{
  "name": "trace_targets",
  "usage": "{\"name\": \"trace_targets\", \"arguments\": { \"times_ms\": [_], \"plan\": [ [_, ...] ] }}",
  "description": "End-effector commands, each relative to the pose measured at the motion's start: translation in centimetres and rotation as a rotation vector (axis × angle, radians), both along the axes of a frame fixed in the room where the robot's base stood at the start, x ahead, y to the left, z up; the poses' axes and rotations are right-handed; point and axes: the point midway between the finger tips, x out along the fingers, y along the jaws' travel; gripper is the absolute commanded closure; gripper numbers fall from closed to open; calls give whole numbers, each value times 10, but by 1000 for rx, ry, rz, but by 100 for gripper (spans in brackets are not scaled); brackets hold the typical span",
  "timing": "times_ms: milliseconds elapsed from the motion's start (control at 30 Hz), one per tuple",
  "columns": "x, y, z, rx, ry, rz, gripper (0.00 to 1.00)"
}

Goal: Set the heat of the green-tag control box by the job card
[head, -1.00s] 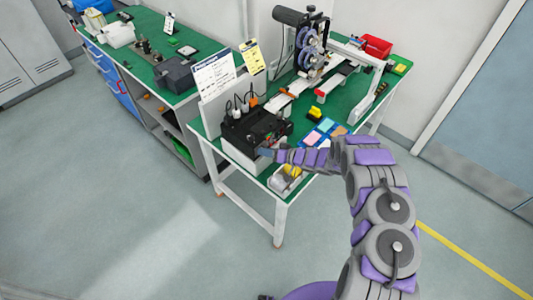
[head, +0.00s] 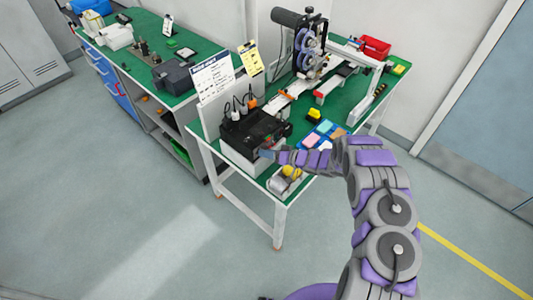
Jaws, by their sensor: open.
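A black control box (head: 256,130) sits on the near left part of the green-topped bench, on a white base. A green tag cannot be made out on it at this size. A white card (head: 214,78) with a dark header and a yellow card (head: 250,60) stand behind the box; their text is too small to read. My gripper (head: 268,154) is at the front right side of the black box, at the end of my purple and grey arm. It is open; its fingertips are small and partly lost against the box, so I cannot tell whether they touch it.
A small tray with yellow items (head: 287,180) lies just below my gripper. Coloured notes (head: 321,134) lie right of the box. A machine with reels (head: 309,52) and a red bin (head: 376,46) stand farther back. Open floor lies in front.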

Motion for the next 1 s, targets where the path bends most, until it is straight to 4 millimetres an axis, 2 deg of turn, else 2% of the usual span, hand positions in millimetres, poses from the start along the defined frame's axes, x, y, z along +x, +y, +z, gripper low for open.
{"name": "trace_targets", "arguments": {
  "times_ms": [600, 800, 1000],
  "plan": [
    [-47, -116, 36, 0, 4, -6, 59],
    [-56, -138, 44, 1, 2, -4, 59],
    [-59, -145, 46, 0, 3, -2, 59]
  ]
}}
